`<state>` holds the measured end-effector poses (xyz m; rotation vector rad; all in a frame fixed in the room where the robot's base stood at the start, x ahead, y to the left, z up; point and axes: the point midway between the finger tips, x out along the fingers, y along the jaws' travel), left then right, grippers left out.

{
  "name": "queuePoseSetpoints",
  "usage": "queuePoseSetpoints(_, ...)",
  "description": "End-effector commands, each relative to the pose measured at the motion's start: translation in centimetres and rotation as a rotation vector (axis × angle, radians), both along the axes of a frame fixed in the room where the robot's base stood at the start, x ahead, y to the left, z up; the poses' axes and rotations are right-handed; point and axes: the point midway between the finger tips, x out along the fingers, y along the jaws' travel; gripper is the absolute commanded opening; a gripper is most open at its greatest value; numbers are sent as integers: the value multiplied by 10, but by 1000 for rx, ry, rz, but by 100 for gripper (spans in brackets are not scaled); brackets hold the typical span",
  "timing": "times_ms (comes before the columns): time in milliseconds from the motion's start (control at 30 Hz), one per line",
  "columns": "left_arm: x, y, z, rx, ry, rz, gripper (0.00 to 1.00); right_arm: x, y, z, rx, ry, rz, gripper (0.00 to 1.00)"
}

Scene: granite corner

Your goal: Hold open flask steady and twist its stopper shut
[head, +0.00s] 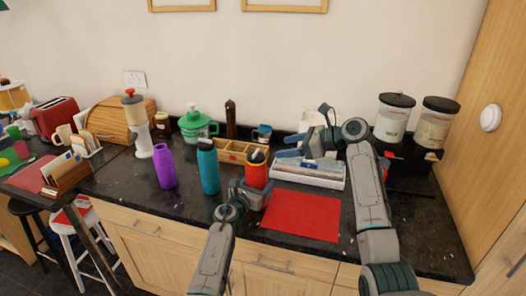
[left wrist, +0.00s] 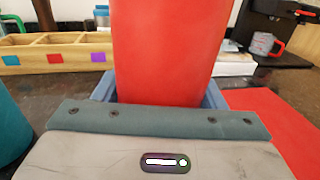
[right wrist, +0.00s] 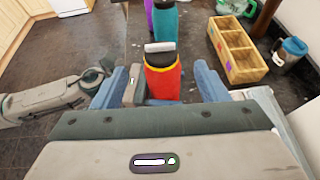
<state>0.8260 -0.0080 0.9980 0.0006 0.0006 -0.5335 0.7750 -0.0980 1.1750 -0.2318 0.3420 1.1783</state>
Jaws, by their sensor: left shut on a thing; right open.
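The red flask (head: 256,172) stands upright on the dark counter. It has a yellow band near its top and a black stopper (right wrist: 160,59) with a pale bar across it. I cannot tell how far the stopper is turned. My left gripper (head: 254,193) is shut around the flask's lower body; the red body (left wrist: 168,50) rises between its jaws in the left wrist view. My right gripper (head: 284,146) is open and empty, above and right of the flask. In the right wrist view the flask shows between its spread blue fingers, some way off.
A teal bottle (head: 208,172) and a purple bottle (head: 164,168) stand left of the flask. A wooden compartment box (head: 232,152) is behind it. A white tray (head: 307,179) lies to the right, behind a red mat (head: 302,216) that is bare. Two dispensers (head: 393,120) stand further right.

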Motion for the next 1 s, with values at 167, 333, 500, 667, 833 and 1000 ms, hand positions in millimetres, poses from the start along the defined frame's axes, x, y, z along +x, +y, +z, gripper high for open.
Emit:
queuePoseSetpoints(167,0,0,0,0,0,0,30,12,34,-15,2,4,3,67)
queuePoseSetpoints(333,0,0,0,1,-1,0,30,22,59,-26,0,2,1,67)
queuePoseSetpoints(500,0,0,0,-1,-1,0,30,29,72,-32,-2,1,0,67)
queuePoseSetpoints(667,0,0,0,-1,-1,0,30,30,76,-34,-3,1,0,67)
queuePoseSetpoints(833,0,0,0,0,-1,0,30,30,76,-34,-3,0,0,67)
queuePoseSetpoints(1000,0,0,0,0,-1,0,30,30,76,-34,-3,0,0,40)
